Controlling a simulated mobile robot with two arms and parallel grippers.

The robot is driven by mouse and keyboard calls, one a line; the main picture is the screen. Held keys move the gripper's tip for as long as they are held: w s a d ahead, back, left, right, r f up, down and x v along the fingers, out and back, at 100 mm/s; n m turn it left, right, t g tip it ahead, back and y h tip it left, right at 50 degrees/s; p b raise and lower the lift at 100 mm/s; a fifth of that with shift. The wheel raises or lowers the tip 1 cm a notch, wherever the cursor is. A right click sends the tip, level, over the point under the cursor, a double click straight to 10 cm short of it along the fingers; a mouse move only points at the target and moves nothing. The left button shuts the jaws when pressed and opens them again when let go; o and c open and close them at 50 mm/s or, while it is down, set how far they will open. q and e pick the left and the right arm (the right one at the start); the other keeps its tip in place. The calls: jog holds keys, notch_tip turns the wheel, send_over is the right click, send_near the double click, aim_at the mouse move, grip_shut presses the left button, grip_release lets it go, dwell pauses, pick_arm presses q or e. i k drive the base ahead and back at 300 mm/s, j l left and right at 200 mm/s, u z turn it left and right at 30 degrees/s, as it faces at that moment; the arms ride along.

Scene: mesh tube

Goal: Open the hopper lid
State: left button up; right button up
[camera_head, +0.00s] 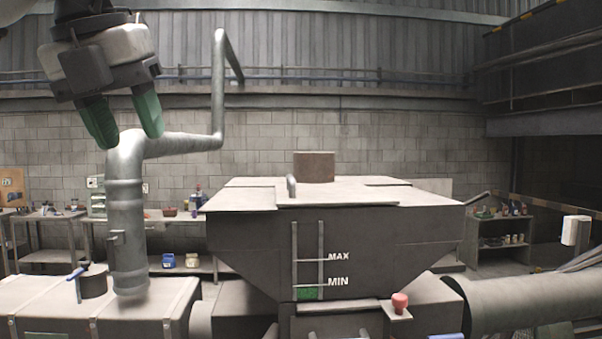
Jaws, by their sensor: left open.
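The hopper (240,236) is a dark grey funnel-shaped bin with a level gauge marked MAX and MIN, in the middle of the head view. Its pale lid (340,195) lies flat and closed on top. A small curved handle (291,186) stands up near the lid's front left part. My right gripper is not in view.
A grey vertical pipe (126,220) stands left of the hopper, near my left gripper in the picture. A red button (400,302) is at the hopper's front. A wide duct (530,302) runs at right. Cluttered benches (50,215) line the brick wall. The air above the lid is clear.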

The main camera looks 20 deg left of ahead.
aim_at(292, 194)
jog(key=i+j, duration=0.15)
jog(key=i, duration=1.25)
